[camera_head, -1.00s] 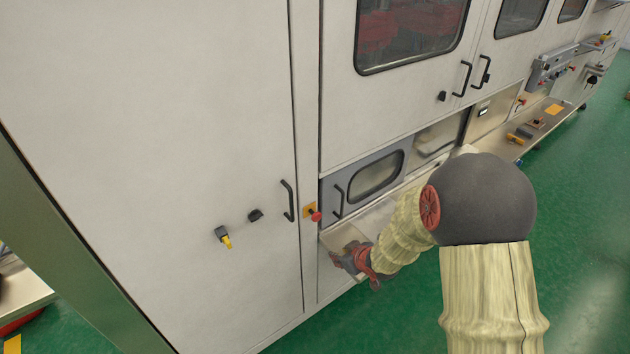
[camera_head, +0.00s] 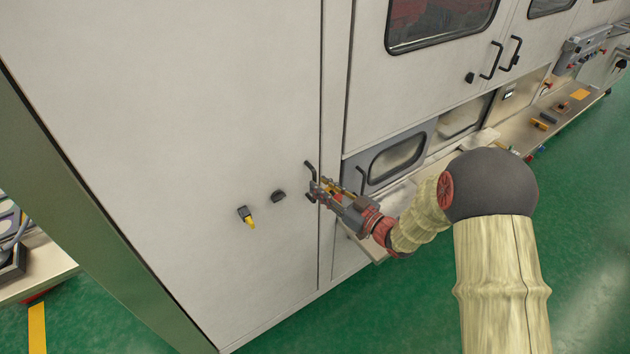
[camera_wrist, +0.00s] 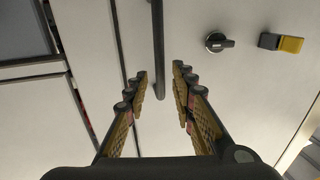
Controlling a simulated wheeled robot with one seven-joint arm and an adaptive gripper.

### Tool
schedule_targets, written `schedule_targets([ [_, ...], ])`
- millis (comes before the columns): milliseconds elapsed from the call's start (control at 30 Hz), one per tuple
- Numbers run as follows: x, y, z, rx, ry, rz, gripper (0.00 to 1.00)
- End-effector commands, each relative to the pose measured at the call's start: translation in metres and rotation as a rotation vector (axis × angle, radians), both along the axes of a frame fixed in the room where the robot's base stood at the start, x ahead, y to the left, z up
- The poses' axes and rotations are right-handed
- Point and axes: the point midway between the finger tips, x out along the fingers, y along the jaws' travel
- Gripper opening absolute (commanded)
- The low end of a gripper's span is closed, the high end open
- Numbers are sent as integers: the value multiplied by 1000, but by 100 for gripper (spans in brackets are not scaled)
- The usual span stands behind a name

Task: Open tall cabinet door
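The tall cabinet door (camera_head: 190,130) is a large pale panel at the left in the head view, and it looks shut. Its black bar handle (camera_head: 309,172) is near the door's right edge; my gripper covers the lower part. In the wrist view the handle (camera_wrist: 158,45) runs down from the top edge and ends between the fingers. My gripper (camera_head: 322,190) is at the handle, and its fingers (camera_wrist: 160,85) are spread on either side of the bar with gaps showing. It is open and holds nothing.
A black knob (camera_head: 278,196) and a yellow-and-black switch (camera_head: 247,217) sit left of the handle; the knob (camera_wrist: 218,42) also shows in the wrist view. A small windowed hatch (camera_head: 395,160) and a ledge (camera_head: 375,243) are right of the door. Green floor (camera_head: 400,310) lies in front.

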Motion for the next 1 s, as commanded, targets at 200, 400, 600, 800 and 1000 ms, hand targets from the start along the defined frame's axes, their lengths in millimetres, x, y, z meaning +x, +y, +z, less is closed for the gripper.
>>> schedule_targets([
  [200,19,21,-1,-1,1,2,25],
  [400,25,25,0,-1,1,-1,25],
  [600,25,25,-1,-1,1,-1,25],
  [800,25,25,-1,-1,1,-1,14],
  [1000,25,25,-1,-1,1,-1,3],
])
